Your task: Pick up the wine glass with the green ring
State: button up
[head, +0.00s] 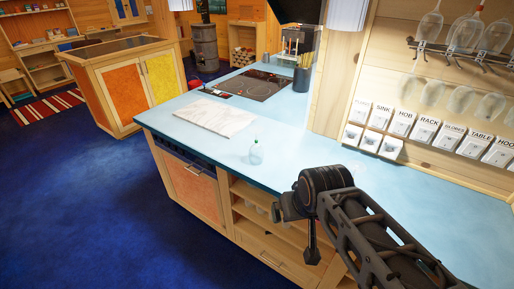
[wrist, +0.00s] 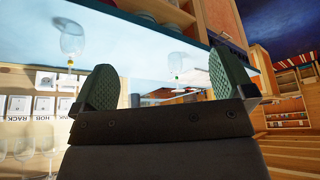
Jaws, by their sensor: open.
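My gripper (wrist: 165,80) is open in the wrist view, its two green ribbed pads apart with nothing between them touched. The wrist view is upside down. It shows a clear wine glass (wrist: 72,40) at upper left, standing bowl-down on the blue counter, with a small yellowish band on its stem. A second clear glass (wrist: 177,62) stands the same way near the middle, with a tiny greenish mark at its stem. In the head view one clear glass (head: 257,154) stands on the counter, left of and beyond my arm.
The blue counter (head: 400,185) has a marble board (head: 214,116) and a hob (head: 255,86) farther back. Several glasses hang from a rack (head: 452,52) at upper right, above labelled switches (head: 425,128). Open shelves lie under the counter. The floor at left is clear.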

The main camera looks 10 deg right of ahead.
aim_at(256, 153)
jog(key=u, duration=0.65)
jog(key=i, duration=0.95)
jog(key=u, duration=0.9)
